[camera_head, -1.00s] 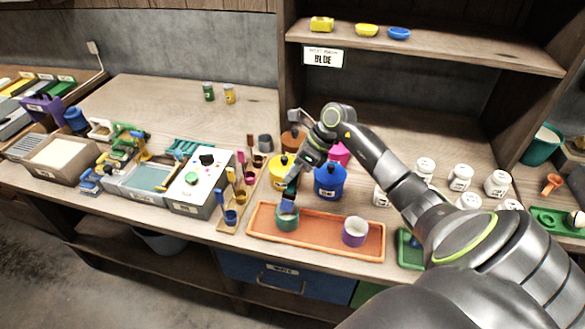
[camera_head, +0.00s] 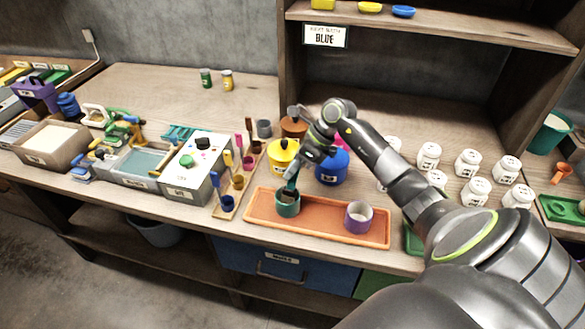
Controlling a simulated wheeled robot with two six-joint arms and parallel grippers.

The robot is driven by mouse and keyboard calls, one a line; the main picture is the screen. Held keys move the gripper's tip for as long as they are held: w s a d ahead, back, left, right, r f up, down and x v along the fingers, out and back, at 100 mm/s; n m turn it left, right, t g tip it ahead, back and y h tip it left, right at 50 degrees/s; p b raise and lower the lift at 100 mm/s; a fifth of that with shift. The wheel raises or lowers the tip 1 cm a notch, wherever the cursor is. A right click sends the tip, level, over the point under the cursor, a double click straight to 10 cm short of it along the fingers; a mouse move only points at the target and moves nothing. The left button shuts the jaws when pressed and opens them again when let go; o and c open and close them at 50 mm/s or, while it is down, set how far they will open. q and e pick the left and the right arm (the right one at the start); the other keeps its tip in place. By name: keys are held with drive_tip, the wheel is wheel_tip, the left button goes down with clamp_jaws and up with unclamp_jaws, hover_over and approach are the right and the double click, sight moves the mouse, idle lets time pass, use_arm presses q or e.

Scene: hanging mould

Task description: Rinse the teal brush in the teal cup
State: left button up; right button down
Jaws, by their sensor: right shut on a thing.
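The teal cup (camera_head: 287,207) stands upright at the left end of an orange tray (camera_head: 325,229). My right gripper (camera_head: 298,168) is above the cup, shut on the teal brush (camera_head: 289,184). The brush points down, its lower end inside the cup's mouth; the bristles are partly hidden by the cup. My left gripper is not in view.
A purple cup (camera_head: 358,215) stands at the tray's right end. A yellow pot (camera_head: 284,156) and a blue pot (camera_head: 332,168) stand behind. A rack of brushes (camera_head: 228,200) is to the left. White jars (camera_head: 467,163) stand at right.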

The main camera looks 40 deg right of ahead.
drive_tip(key=shift+r+p, duration=1.55)
drive_tip(key=shift+r, duration=2)
drive_tip(key=shift+r+p, duration=0.35)
drive_tip(key=shift+r, duration=0.7)
wheel_tip(320, 180, up, 4)
drive_tip(key=shift+p, duration=0.65)
